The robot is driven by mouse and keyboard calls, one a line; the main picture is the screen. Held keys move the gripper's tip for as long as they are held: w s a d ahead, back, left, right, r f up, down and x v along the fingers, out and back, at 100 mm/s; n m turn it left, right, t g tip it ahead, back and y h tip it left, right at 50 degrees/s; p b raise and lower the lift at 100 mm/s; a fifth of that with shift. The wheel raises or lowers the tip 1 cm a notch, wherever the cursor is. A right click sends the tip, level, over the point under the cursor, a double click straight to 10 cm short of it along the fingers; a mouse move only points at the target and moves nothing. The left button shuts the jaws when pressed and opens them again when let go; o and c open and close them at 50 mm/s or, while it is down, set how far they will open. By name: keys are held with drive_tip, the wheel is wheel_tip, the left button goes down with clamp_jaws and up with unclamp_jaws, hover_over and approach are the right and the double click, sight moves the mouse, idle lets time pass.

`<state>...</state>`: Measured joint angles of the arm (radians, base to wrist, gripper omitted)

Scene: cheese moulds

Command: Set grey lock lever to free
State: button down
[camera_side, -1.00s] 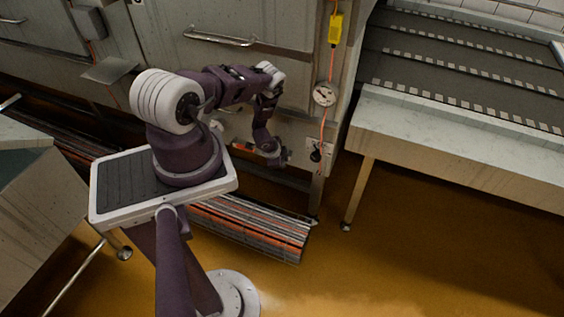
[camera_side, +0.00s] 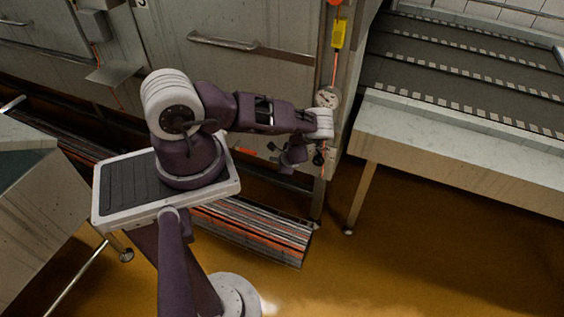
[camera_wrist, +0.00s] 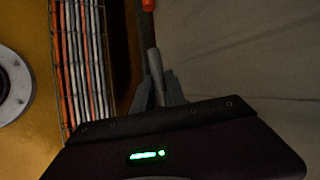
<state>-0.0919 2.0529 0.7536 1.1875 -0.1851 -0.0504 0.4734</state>
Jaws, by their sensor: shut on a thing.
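In the wrist view, the grey lock lever (camera_wrist: 154,62) is a slim rounded bar standing up between my two fingertips. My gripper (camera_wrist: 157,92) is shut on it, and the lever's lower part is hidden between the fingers. In the side view, my gripper (camera_side: 288,162) is low at the front of the steel cabinet, left of a black knob (camera_side: 318,158). The lever cannot be made out there, behind my wrist and fingers.
A red-orange part (camera_side: 248,152) is on the cabinet left of my gripper. A steel table (camera_side: 450,145) stands right.

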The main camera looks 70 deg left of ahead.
idle(0.4)
drive_tip(key=c, duration=1.6)
unclamp_jaws()
drive_tip(key=shift+c, duration=0.2)
drive_tip(key=shift+r, duration=0.1)
drive_tip(key=v, duration=0.7)
drive_tip(key=shift+w, duration=0.1)
